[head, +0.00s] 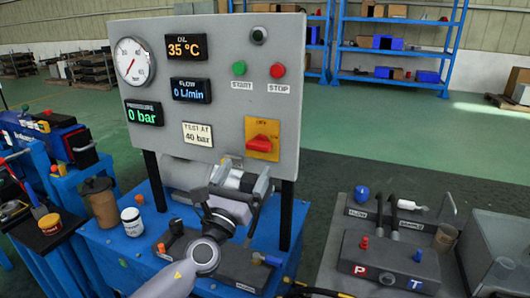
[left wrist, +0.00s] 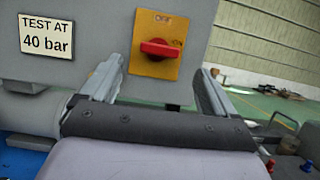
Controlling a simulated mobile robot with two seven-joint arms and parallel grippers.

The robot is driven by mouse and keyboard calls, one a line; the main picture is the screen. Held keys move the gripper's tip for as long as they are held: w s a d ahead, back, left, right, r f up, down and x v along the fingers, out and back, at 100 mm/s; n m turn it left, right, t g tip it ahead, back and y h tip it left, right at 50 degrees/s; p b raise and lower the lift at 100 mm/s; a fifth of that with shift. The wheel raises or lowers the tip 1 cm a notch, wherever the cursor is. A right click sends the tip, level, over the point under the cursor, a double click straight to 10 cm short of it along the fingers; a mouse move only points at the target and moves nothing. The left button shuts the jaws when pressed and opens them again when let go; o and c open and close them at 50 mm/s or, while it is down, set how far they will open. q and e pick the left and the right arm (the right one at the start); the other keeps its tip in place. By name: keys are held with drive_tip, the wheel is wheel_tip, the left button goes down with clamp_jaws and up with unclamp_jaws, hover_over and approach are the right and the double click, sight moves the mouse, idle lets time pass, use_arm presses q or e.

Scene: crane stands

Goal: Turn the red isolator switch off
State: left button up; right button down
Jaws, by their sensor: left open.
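The red isolator switch (head: 263,142) is a red handle on a yellow plate (head: 263,153), low on the right side of the grey panel (head: 205,110). In the left wrist view the red handle (left wrist: 160,48) lies about level across the yellow plate (left wrist: 142,71), with OFF printed above it. My left gripper (head: 240,182) is open and empty, below and in front of the switch. In the left wrist view its two fingers (left wrist: 160,84) stand wide apart below the handle, not touching it. My right gripper does not show.
The panel also carries a round gauge (head: 134,62), several displays, a green START button (head: 239,68) and a red STOP button (head: 277,70). A white jar (head: 132,222) and a brown canister (head: 101,202) stand on the blue bench. A grey block with hose ports (head: 390,262) stands at right.

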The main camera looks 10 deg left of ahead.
sight(256, 148)
use_arm(q)
drive_tip(key=shift+x, duration=3.6)
drive_tip(key=shift+r, duration=0.1)
drive_tip(key=c, duration=1.1)
